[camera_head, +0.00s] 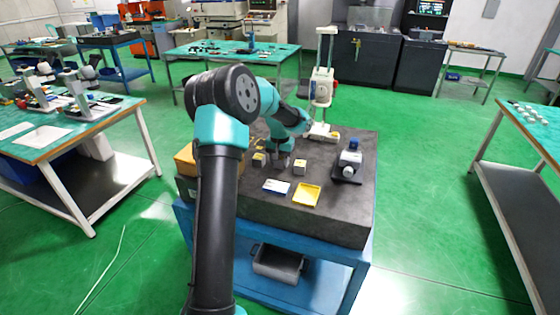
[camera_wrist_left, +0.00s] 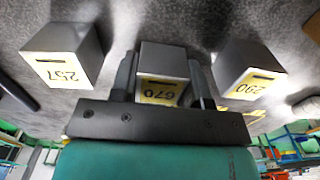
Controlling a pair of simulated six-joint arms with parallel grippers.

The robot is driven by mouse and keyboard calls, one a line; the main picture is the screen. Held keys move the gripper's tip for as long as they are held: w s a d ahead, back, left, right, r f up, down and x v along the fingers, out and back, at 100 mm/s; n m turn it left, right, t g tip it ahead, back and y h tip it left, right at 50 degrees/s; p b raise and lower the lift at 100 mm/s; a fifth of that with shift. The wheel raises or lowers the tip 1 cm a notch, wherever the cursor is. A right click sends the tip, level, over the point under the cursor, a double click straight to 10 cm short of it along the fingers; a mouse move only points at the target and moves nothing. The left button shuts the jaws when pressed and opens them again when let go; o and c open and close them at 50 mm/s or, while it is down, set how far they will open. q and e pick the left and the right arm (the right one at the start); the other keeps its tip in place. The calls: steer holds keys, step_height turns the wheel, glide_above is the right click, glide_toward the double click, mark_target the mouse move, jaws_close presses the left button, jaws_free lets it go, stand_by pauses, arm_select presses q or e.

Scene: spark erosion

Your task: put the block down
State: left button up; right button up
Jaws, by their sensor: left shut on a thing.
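My left gripper (camera_head: 281,163) is low over the dark slab, with its fingers on both sides of a grey block with a yellow number label (camera_wrist_left: 163,75). The gripper is shut on this block. Two similar labelled blocks stand apart on either side of it, one on the left (camera_wrist_left: 65,55) and one on the right (camera_wrist_left: 248,70) in the wrist view. In the head view they show at the left (camera_head: 259,160) and right (camera_head: 300,167) of the gripper. Whether the held block touches the slab is hidden. My right gripper is not in view.
The dark slab (camera_head: 330,222) lies on a blue stand. A yellow tray (camera_head: 306,195) and a blue-white box (camera_head: 276,187) lie at the front. A black device with a blue knob (camera_head: 348,163) stands at the right, a white column device (camera_head: 322,88) at the back.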

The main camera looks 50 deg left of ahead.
arm_select(q)
steer(key=shift+f, duration=0.2)
steer(key=o, duration=1.1)
steer(key=shift+r, duration=0.15)
step_height(320, 180, up, 12)
stand_by(0.6)
